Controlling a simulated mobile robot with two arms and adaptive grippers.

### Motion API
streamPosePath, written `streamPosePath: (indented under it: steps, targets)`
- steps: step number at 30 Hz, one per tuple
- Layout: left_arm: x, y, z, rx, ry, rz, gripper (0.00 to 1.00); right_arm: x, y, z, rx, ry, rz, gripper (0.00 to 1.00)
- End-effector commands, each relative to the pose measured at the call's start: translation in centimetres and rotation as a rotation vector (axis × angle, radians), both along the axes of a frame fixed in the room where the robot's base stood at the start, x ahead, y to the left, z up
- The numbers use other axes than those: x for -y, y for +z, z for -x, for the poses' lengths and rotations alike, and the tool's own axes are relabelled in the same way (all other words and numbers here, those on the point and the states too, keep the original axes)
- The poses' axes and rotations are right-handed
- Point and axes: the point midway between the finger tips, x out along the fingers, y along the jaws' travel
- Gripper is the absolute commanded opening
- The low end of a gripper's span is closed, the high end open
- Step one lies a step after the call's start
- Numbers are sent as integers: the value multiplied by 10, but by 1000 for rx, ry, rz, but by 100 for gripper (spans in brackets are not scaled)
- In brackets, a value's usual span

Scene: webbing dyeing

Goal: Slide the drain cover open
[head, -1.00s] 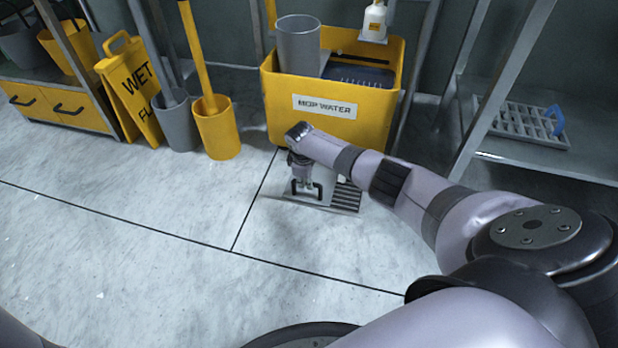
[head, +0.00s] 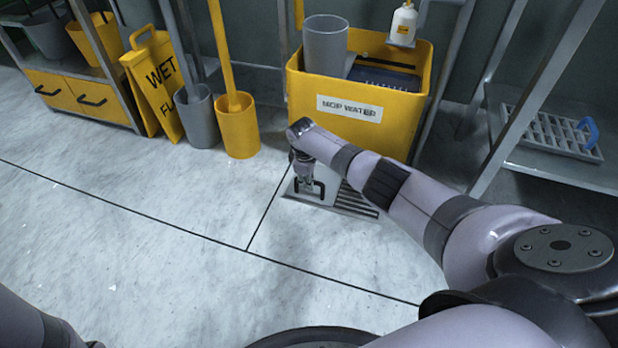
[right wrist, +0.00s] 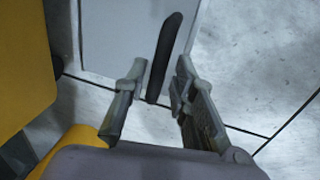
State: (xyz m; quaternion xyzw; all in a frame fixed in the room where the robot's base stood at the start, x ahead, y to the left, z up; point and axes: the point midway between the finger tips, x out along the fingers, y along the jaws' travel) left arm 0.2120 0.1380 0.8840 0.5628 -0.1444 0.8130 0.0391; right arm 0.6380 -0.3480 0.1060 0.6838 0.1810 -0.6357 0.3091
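The drain cover (head: 326,190) is a light flat plate on the floor in front of the yellow bin, with a black bar handle. Dark grate slots (head: 358,201) show uncovered to its right. My right gripper (head: 304,186) points down at the handle. In the right wrist view, the handle (right wrist: 165,52) runs between the two fingers of my right gripper (right wrist: 160,67). The fingers stand apart with a gap on each side of the handle. My left arm shows only at the lower left of the head view; its gripper is out of frame.
The yellow mop water bin (head: 362,105) stands just behind the drain. A yellow bucket (head: 238,128), grey bucket (head: 198,118) and wet floor sign (head: 155,82) stand to the left. A metal shelf (head: 560,168) is on the right. The floor at left and front is clear.

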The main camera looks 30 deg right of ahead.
Motion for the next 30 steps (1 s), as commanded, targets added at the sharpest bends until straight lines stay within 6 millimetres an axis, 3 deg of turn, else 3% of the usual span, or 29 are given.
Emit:
streamPosePath:
  steps: [11,17,30]
  targets:
    - [0,0,-1,-4,1,0,40,1,1,0,1,-1,2,33]
    - [0,0,-1,-3,0,0,40,0,12,1,1,0,2,33]
    - [0,0,-1,-2,0,0,40,-12,90,11,4,1,2,33]
